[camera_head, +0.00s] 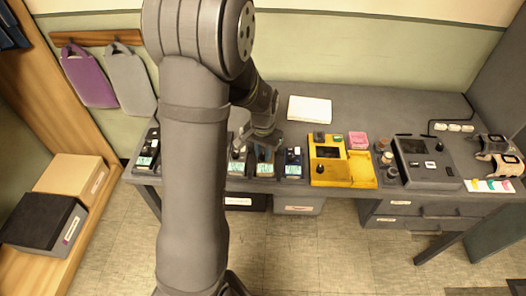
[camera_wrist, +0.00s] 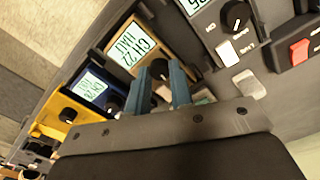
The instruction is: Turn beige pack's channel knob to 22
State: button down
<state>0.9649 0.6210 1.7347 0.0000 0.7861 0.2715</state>
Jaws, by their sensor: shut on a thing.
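The beige pack (camera_wrist: 172,33) sits in the row of packs, with its lit display (camera_wrist: 130,50) appearing to read CH 22 above a smaller line of text. Its dark channel knob (camera_wrist: 160,68) lies between the two blue fingers of my gripper (camera_wrist: 163,90). The fingers are shut on the knob, and they partly hide it. In the head view my gripper (camera_head: 265,137) comes down over the beige pack, whose greenish display (camera_head: 265,168) shows just below it.
A blue pack (camera_wrist: 88,88) stands close on one side, and a grey pack (camera_wrist: 213,22) with a knob and white switch on the other. A yellow unit (camera_head: 342,172) and a grey console (camera_head: 424,162) stand further right. A white pad (camera_head: 309,109) lies behind.

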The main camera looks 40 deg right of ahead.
aim_at(263, 155)
jog(key=shift+n, duration=0.3)
jog(key=c, duration=1.3)
grip_release()
jog(key=shift+o, duration=0.2)
jog(key=shift+r, duration=0.1)
notch_tip(263, 155, up, 17)
jog(key=shift+r, duration=0.15)
notch_tip(263, 155, down, 18)
jog(key=shift+r, duration=0.2)
